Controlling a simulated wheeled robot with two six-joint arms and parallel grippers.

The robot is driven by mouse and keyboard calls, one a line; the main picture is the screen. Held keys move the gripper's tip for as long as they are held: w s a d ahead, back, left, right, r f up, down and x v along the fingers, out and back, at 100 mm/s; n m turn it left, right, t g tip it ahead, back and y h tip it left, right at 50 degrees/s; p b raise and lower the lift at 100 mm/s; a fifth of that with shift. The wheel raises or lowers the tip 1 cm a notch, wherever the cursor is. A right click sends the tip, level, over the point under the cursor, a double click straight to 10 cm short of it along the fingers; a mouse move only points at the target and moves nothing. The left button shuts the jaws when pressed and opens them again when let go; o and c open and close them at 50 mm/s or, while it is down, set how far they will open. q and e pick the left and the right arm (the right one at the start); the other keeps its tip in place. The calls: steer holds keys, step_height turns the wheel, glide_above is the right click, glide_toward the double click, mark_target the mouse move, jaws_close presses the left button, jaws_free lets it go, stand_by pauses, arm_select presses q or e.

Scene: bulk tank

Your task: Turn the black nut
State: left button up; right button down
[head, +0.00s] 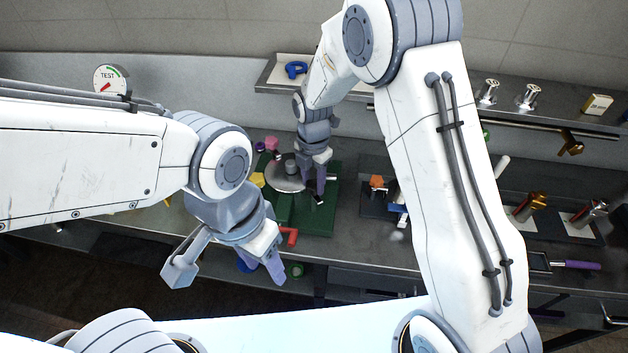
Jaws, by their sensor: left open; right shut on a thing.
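A small black piece, which looks like the black nut (318,201), shows at the tips of my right gripper (315,190), above the green board (289,215). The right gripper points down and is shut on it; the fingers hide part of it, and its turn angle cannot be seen. My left gripper (262,263) is open and empty, in front of the board and to its left, apart from the nut.
A round metal disc (284,178) and a red angled handle (289,236) are on the board. An orange-topped part (376,182) stands to the right. A test gauge (111,80) is at the back left. My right arm covers much of the bench's right side.

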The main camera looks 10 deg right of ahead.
mark_target(313, 184)
steer(key=shift+c, duration=1.9)
jaws_free()
steer(key=shift+r, duration=0.55)
step_height(313, 184, up, 9)
steer(key=b, duration=0.2)
steer(key=shift+r, duration=0.2)
